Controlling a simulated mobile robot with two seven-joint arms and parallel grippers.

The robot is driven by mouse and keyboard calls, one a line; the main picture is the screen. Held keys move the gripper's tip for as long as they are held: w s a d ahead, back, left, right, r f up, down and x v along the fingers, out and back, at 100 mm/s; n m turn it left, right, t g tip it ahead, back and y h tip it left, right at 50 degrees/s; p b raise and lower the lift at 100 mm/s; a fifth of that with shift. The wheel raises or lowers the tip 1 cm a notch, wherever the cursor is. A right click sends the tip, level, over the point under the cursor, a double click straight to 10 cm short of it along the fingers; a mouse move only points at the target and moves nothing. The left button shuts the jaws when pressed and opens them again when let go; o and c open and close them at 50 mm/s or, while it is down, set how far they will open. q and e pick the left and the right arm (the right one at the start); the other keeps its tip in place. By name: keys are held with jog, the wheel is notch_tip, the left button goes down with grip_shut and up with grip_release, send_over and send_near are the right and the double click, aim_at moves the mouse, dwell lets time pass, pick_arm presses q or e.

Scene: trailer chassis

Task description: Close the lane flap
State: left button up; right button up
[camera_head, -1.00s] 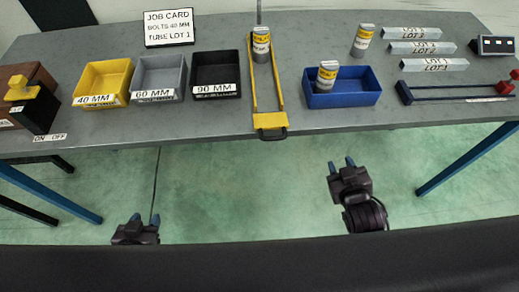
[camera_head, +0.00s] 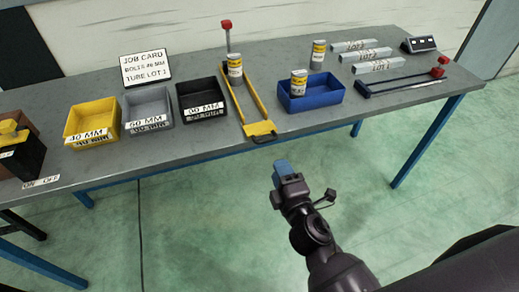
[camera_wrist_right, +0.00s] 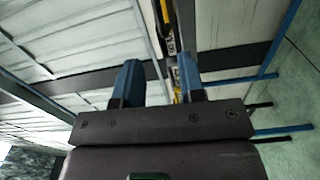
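The lane (camera_head: 243,104) has two yellow rails running from the back of the grey table to its front edge. The yellow lane flap (camera_head: 260,130) is at the lane's front end, with a dark lip; it looks folded outward, roughly flat. A yellow-and-white can (camera_head: 235,70) stands between the rails towards the back. My right gripper (camera_head: 283,168) is empty, in front of the table and below and right of the flap, apart from it. The right wrist view shows its two blue fingers (camera_wrist_right: 157,82) spread apart. My left gripper is not in view.
Yellow (camera_head: 92,119), grey (camera_head: 148,109) and black (camera_head: 203,99) bins stand left of the lane. A blue bin (camera_head: 310,101) holding a can stands right. A red-topped post (camera_head: 226,25) rises behind the lane. The floor before the table is clear.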

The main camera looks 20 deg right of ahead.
aim_at(267, 141)
jog(key=shift+n, duration=0.3)
jog(key=w, duration=1.1)
jog(key=shift+p, duration=0.3)
grip_shut()
